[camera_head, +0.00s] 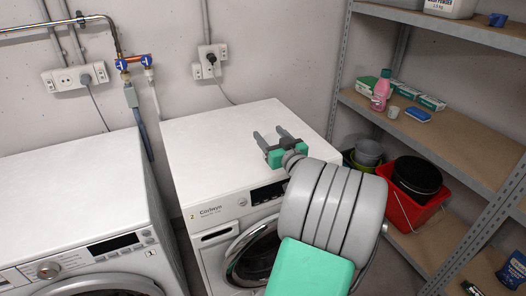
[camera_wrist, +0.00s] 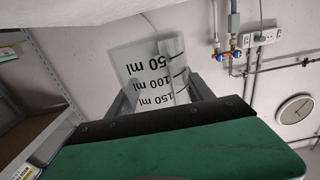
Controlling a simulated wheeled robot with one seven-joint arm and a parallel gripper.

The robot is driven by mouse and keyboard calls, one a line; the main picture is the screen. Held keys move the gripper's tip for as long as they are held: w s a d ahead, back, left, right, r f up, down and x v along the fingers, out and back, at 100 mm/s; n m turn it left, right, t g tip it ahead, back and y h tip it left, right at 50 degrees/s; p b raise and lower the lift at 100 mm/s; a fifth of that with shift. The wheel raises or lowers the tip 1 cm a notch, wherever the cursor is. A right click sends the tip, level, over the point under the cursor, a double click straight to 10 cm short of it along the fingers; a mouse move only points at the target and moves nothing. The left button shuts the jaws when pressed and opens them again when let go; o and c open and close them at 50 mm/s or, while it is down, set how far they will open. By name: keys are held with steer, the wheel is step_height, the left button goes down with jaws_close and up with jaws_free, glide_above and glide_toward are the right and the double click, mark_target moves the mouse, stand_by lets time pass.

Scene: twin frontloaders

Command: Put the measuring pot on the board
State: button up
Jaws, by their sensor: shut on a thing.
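The measuring pot (camera_wrist: 147,61) is pale and translucent with black 50, 100 and 150 ml marks. In the wrist view it sits between the two fingers of my gripper (camera_wrist: 160,97), which is shut on it. In the head view my gripper (camera_head: 271,136) is above the top of the right washing machine; the pot cannot be made out clearly there. A brown shelf board (camera_head: 440,137) lies to the right on a grey metal rack. I cannot tell for certain which surface is the task's board.
The middle shelf holds a pink bottle (camera_head: 381,92), green boxes (camera_head: 431,102), a small white cup (camera_head: 393,112) and a blue item (camera_head: 417,115). A red bucket (camera_head: 401,209) stands below. The rack's post (camera_head: 487,215) is at the right. Both washing machine tops (camera_head: 65,185) look clear.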

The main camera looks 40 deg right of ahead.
steer(key=w+f, duration=0.1)
steer(key=f, duration=0.1)
steer(key=w+f, duration=0.1)
steer(key=f, duration=0.1)
steer(key=w+f, duration=0.1)
steer(key=f, duration=0.2)
steer(key=shift+w+d+f, duration=0.1)
steer(key=shift+w+d, duration=0.05)
steer(key=shift+w, duration=0.2)
steer(key=shift+f, duration=0.35)
steer(key=shift+f, duration=0.2)
steer(key=o, duration=1.3)
steer(key=shift+r, duration=0.1)
steer(key=shift+o, duration=0.2)
